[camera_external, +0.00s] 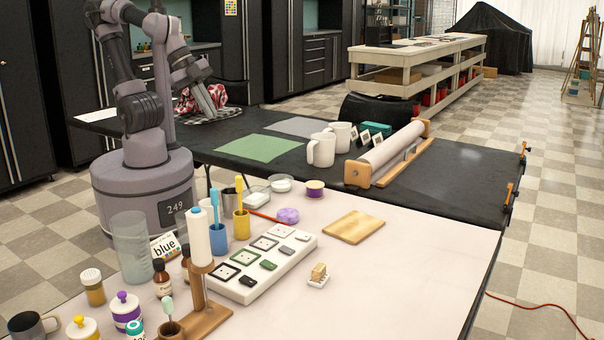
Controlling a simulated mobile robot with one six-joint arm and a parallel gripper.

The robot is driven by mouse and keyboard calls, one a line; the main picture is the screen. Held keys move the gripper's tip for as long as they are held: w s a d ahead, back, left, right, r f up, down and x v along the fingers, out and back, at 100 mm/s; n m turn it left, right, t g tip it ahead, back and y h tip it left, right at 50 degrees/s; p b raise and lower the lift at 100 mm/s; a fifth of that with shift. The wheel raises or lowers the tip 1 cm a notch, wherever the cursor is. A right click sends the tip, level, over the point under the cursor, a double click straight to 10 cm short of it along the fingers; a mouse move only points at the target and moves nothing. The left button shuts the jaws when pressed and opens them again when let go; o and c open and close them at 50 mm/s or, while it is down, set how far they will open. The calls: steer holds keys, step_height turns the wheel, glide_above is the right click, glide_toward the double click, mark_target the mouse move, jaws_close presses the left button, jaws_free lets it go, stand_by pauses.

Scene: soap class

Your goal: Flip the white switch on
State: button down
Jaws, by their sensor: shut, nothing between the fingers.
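A long white panel (262,283) lies on the near pale table. It carries a row of several square frames and a row of small switch-like blocks in black, green, grey and white. The white block (303,236) is at the panel's far right end; its on or off position is too small to tell. My gripper (212,112) is shut and empty. It points down over the far dark table, beside a red and white checked cloth, well behind and to the left of the panel.
White mugs (321,150) stand farther back.

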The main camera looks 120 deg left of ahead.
steer(key=w+d+r+n+p, duration=0.1)
steer(key=w+p, duration=0.1)
steer(key=w, duration=0.4)
steer(key=w+d+r+p, duration=0.1)
steer(key=w+r+p, duration=0.1)
steer(key=w, duration=0.4)
steer(key=n+g+h+p, duration=0.2)
steer(key=n+p, duration=0.1)
steer(key=p, duration=0.3)
glide_above(309, 237)
steer(key=s, duration=0.5)
step_height(309, 237, down, 13)
steer(key=shift+f, duration=0.15)
steer(key=b+x, duration=0.1)
steer(key=x, duration=0.3)
steer(key=b+x, duration=0.2)
steer(key=x, duration=0.3)
steer(key=b+x, duration=0.2)
steer(key=x, duration=0.3)
steer(key=shift+s+a+f, duration=0.1)
steer(key=shift+s+a, duration=0.2)
steer(key=shift+s, duration=0.1)
